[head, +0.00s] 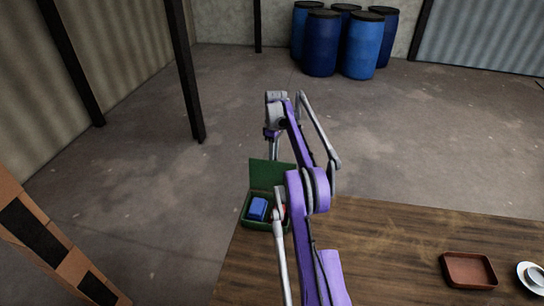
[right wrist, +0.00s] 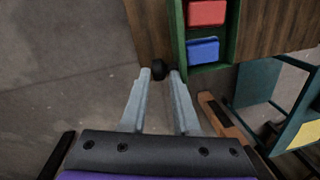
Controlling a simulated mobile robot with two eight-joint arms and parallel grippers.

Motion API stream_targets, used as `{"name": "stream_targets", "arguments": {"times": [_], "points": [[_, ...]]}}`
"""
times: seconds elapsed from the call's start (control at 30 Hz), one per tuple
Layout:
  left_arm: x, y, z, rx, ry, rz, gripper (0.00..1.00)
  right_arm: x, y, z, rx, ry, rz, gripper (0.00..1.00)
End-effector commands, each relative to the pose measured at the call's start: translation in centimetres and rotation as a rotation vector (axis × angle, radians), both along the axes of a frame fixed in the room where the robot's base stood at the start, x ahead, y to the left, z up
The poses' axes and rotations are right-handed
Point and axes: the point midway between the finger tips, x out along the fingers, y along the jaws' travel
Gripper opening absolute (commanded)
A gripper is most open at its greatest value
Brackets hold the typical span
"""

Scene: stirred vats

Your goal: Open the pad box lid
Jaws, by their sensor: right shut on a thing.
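The green pad box (head: 262,226) stands at the far left corner of the wooden table in the head view. Its green lid (head: 270,174) stands raised at the back of the box. A blue pad (head: 257,208) and a red pad lie inside; the right wrist view shows the blue pad (right wrist: 202,51) and red pad (right wrist: 206,13) clearly. My right gripper (head: 273,152) is at the raised lid. In the right wrist view its fingertips (right wrist: 161,74) are closed around a black knob (right wrist: 158,69) beside the green edge. My left gripper is not in view.
The wooden table (head: 380,245) carries a brown tray (head: 468,270) and a white dish (head: 530,275) at the right. Blue barrels (head: 320,45) stand far back. Dark posts (head: 185,75) rise at the left. Bare floor surrounds the table's left and back.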

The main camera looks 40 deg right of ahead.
Motion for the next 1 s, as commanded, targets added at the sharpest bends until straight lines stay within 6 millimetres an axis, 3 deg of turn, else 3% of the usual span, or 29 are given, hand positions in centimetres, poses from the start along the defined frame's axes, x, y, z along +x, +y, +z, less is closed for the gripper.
{"name": "stream_targets", "arguments": {"times": [0.03,0.53,0.57,0.73,0.87,1.0], "points": [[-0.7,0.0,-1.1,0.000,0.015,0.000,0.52,-0.8,-0.5,-3.7,-0.006,0.026,-0.005,0.00],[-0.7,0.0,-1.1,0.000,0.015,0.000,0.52,-0.8,-0.5,-4.0,-0.004,0.032,0.001,0.00],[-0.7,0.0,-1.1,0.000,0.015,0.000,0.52,-0.8,-0.5,-4.0,-0.004,0.032,0.001,0.33],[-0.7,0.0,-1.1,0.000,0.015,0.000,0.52,-0.8,-0.5,-3.9,-0.004,0.031,0.003,0.63],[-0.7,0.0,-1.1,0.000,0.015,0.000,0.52,-0.8,-0.4,-3.2,-0.004,0.030,0.004,0.66],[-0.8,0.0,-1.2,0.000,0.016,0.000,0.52,-0.8,-0.2,-0.9,-0.007,0.025,0.004,0.66]]}}
